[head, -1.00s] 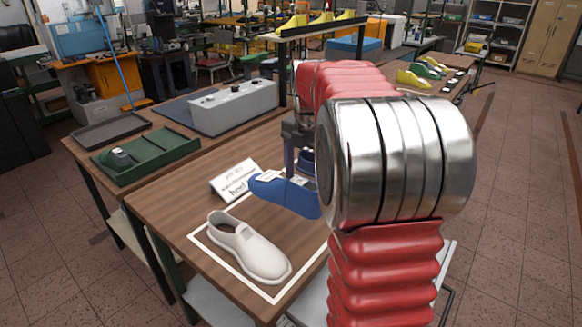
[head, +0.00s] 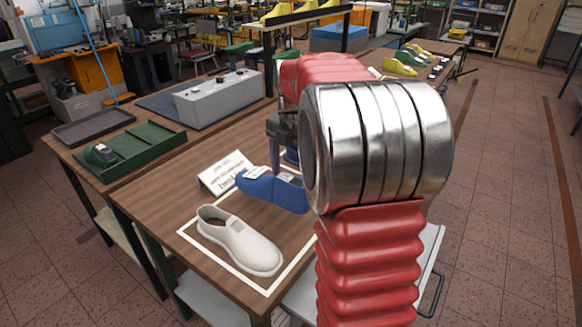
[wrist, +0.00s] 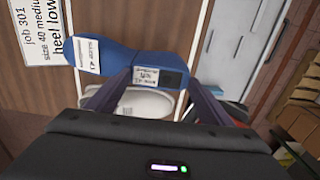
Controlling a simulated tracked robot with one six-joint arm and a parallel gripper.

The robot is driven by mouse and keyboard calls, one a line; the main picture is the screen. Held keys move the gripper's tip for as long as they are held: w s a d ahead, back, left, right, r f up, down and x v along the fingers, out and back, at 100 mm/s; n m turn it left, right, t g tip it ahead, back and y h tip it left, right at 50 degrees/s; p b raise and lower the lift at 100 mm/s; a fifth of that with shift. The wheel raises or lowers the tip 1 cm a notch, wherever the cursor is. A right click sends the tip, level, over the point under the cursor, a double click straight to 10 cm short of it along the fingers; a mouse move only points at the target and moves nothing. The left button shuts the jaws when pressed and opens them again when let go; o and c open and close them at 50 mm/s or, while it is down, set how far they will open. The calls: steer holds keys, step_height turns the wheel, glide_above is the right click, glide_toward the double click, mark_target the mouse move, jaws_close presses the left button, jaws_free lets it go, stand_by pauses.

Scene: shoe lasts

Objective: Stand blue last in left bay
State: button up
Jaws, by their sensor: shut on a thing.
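The blue last (head: 270,188) hangs above the wooden table, lying roughly level, with white labels on it. It also shows in the wrist view (wrist: 110,62), stretched across the picture. My gripper (wrist: 158,82) is shut on it, with one dark finger on each side of a label. In the head view my arm partly hides the gripper and the last's right end. A green tray (head: 150,150) with raised dividers lies at the table's far left. A dark grey-green piece (head: 100,153) sits in its left part. I cannot tell for sure which part is the left bay.
A white shoe (head: 238,240) stands inside a white outline on the near table. A printed job card (head: 225,172) stands behind it, close to the last. A grey box with knobs (head: 218,98) and a dark flat tray (head: 95,127) are further back. A raised shelf holds yellow lasts (head: 275,14).

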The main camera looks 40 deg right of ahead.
mark_target(292, 193)
steer(key=shift+f, duration=0.35)
stand_by(0.3)
steer(key=shift+f, duration=3.3)
steer(key=o, duration=2.2)
steer(key=shift+c, duration=0.2)
steer(key=shift+f, duration=0.1)
step_height(292, 193, up, 14)
